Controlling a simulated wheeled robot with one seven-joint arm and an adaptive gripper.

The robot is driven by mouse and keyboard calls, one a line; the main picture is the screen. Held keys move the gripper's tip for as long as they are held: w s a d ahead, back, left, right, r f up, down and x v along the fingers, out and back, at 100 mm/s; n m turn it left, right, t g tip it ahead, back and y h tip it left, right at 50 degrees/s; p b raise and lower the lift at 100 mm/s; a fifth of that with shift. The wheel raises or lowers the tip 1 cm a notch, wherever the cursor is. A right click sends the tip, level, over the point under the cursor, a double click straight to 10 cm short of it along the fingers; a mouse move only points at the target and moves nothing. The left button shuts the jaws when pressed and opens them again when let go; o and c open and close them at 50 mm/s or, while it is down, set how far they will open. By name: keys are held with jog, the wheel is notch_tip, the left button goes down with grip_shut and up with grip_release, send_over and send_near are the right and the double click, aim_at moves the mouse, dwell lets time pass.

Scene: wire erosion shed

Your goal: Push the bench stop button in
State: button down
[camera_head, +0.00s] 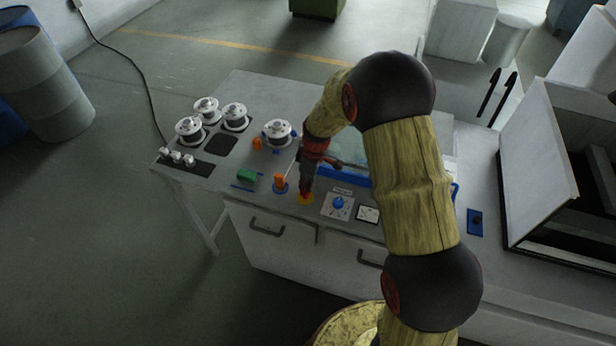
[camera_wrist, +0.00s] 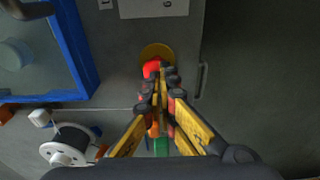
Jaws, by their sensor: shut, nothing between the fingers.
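The bench stop button is a red cap on a yellow round base. In the wrist view the red button (camera_wrist: 151,68) shows just beyond my shut fingertips, with its yellow base (camera_wrist: 157,52) around it. My gripper (camera_wrist: 160,76) is shut and empty, its tips at or very near the button; I cannot tell if they touch. In the head view the yellow base (camera_head: 305,198) is on the bench's front strip, and my gripper (camera_head: 307,190) points down over it, hiding most of the red cap. How far in the button is cannot be told.
Beside the button stand an orange part in a blue ring (camera_head: 280,184), a green block (camera_head: 247,178) and a blue knob on a white plate (camera_head: 338,204). Several wire spools (camera_head: 235,117) stand at the bench's back left. A blue-framed tray (camera_wrist: 82,50) lies close by.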

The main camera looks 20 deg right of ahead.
aim_at(306, 193)
jog(key=shift+f, duration=0.5)
jog(key=shift+f+b, duration=0.85)
jog(key=shift+f, duration=0.05)
jog(key=shift+a+f, duration=0.1)
jog(key=shift+f, duration=0.1)
jog(key=shift+s, duration=0.2)
jog(key=shift+f, duration=0.1)
jog(key=shift+s, duration=0.1)
jog(key=shift+r, duration=0.35)
notch_tip(306, 193, up, 14)
jog(key=d+p, duration=0.1)
jog(key=shift+s+d+p, duration=0.2)
jog(key=shift+d+p, duration=0.1)
jog(key=shift+p, duration=0.1)
